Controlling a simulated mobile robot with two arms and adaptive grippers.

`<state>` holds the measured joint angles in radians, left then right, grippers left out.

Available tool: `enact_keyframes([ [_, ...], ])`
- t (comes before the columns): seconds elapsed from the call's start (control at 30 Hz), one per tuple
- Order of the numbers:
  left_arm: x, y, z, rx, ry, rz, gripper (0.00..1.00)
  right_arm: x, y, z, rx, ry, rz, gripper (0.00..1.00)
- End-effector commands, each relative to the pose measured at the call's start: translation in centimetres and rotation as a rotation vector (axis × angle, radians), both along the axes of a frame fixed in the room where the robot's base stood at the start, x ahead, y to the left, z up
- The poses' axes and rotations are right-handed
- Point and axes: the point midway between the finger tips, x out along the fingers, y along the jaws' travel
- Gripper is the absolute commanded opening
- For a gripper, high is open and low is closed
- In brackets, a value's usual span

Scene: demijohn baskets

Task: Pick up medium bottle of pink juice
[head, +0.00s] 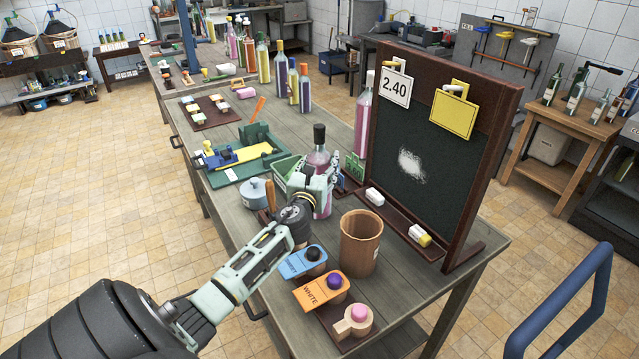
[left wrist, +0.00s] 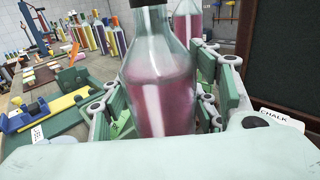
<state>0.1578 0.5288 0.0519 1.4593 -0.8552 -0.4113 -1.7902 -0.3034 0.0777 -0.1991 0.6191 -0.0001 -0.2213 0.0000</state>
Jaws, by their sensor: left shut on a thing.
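A clear bottle of pink juice with a black cap (head: 319,157) stands upright on the workbench, left of the chalkboard. My left gripper (head: 310,180) is shut around its body. In the left wrist view the bottle (left wrist: 160,80) fills the middle, between the green finger pads of my left gripper (left wrist: 165,115). My gripper hides part of its lower body in the head view, so I cannot tell whether its base touches the bench. Another, taller pink bottle (head: 363,115) stands behind it by the chalkboard; it also shows in the left wrist view (left wrist: 187,25). My right gripper is not in view.
The chalkboard (head: 425,140) stands close on the right, with chalk blocks on its ledge. A brown cup (head: 360,242) and the labelled tags (head: 320,288) are in front. A grey pot (head: 254,193) and a green tray (head: 238,162) lie left of the gripper. More bottles (head: 263,60) stand farther back.

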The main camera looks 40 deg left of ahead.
Motion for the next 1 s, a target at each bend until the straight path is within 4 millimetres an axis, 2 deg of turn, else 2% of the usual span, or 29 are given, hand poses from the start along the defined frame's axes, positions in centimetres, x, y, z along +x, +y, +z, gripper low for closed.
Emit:
enact_keyframes([
  [0.03, 0.0, 0.0, 0.0, 0.001, 0.0, 0.0, 0.12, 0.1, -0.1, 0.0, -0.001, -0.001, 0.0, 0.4],
  [0.17, 0.0, 0.0, 0.0, 0.001, 0.0, 0.0, 0.01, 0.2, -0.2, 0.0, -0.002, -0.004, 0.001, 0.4],
  [0.57, 0.1, 0.1, 1.3, 0.009, -0.01, -0.002, 0.0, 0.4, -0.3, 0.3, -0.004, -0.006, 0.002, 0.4],
  [1.0, 0.1, 0.0, 8.3, 0.01, -0.012, -0.003, 0.0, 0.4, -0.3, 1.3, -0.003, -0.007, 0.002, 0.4],
])
